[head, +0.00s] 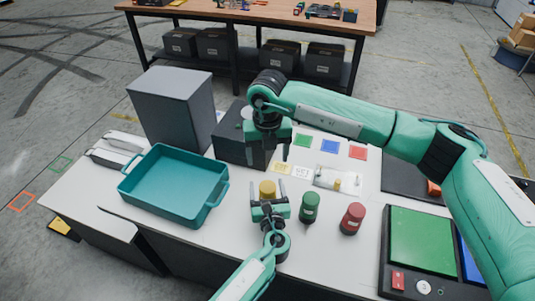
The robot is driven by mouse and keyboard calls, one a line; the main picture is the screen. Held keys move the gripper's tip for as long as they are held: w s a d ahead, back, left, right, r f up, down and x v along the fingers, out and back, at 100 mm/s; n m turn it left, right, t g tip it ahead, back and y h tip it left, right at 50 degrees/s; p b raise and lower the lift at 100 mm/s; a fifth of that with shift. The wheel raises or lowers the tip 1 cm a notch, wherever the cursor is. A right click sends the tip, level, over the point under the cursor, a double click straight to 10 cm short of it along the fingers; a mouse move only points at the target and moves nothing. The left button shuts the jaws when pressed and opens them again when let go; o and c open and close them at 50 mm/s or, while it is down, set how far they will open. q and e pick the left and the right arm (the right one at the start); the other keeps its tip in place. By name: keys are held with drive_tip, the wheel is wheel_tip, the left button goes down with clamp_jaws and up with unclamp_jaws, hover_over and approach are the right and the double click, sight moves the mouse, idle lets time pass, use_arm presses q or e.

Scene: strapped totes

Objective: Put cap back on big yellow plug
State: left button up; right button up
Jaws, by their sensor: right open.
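A yellow cylinder (267,188), which looks like the big yellow plug, is at the front middle of the white table. My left gripper (268,200) is right at it, with fingers on both sides; I cannot tell whether they press on it. Its lower part is hidden by the gripper. My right gripper (277,152) is open and points down beside the dark grey box, with nothing visible between its fingers. A small yellow piece (337,185) stands on a pale plate (325,178); I cannot tell whether it is the cap.
A green cylinder (309,206) and a red cylinder (352,218) stand right of my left gripper. A teal tote (160,212) is at left, before a tall grey box (171,108). A dark box (230,150) is behind. Coloured squares (330,146) lie at the back; a green panel (423,245) is at right.

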use_arm(q)
drive_tip(key=s+b, duration=0.1)
drive_tip(key=s, duration=0.3)
drive_tip(key=s+d+b, duration=0.1)
drive_tip(key=s, duration=0.3)
drive_tip(key=s+b, duration=0.1)
drive_tip(key=s, duration=0.3)
drive_tip(key=shift+s+d+f, duration=0.1)
drive_tip(key=shift+s+d, duration=0.25)
drive_tip(key=shift+d, duration=0.05)
drive_tip(key=shift+s, duration=0.5)
use_arm(e)
drive_tip(key=shift+f, duration=1.55)
